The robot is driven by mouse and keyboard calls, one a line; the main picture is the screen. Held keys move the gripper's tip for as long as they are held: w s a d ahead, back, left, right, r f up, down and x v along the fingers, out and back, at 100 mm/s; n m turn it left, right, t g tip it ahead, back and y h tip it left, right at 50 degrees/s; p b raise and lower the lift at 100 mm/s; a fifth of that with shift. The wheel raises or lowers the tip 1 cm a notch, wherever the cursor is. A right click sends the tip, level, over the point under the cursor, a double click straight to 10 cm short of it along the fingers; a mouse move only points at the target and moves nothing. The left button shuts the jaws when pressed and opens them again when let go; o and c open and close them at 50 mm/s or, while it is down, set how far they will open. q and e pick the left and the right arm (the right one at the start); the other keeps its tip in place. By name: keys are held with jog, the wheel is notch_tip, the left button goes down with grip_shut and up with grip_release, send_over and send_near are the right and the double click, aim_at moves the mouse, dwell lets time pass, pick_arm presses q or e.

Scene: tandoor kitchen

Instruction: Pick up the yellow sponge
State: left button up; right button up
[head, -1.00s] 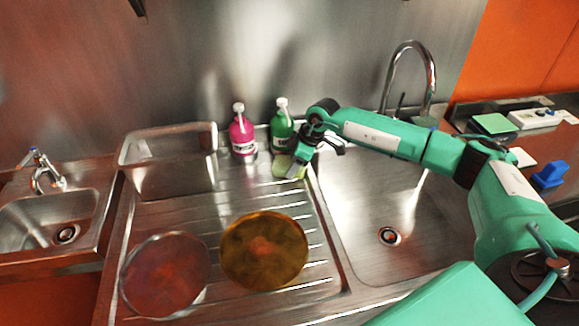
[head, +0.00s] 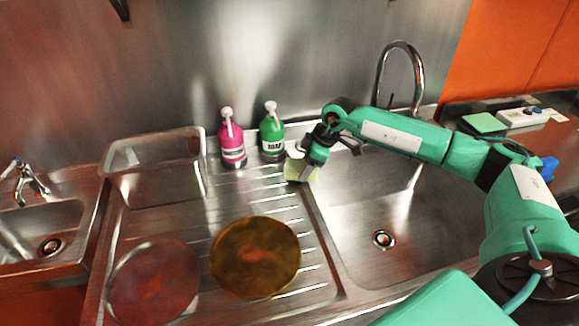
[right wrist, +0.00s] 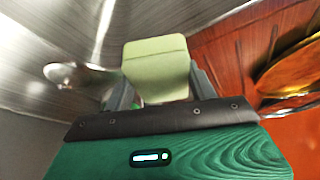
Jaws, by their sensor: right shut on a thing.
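The yellow sponge (head: 294,169) is pale yellow-green and shows at the tip of my right gripper (head: 309,173), near the back right corner of the ribbed drainboard. In the right wrist view the sponge (right wrist: 156,66) sits between the two fingers of my right gripper (right wrist: 160,88), which are shut on it. Part of the sponge is hidden by the gripper in the head view. I cannot tell how far it is above the drainboard. My left gripper is not in view.
A pink bottle (head: 232,143) and a green bottle (head: 271,137) stand behind the drainboard. A metal bin (head: 153,179) stands at the back left. Two round plates, one amber (head: 255,257) and one reddish (head: 153,283), lie in front. The sink basin (head: 350,215) on the right is empty.

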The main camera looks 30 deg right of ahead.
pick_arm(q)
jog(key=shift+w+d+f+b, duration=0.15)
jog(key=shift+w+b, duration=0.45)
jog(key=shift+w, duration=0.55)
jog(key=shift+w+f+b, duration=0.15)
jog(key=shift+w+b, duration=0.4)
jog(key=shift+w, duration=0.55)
pick_arm(e)
jog(key=s+d, duration=0.7)
jog(key=d, duration=0.2)
jog(key=shift+s, duration=0.25)
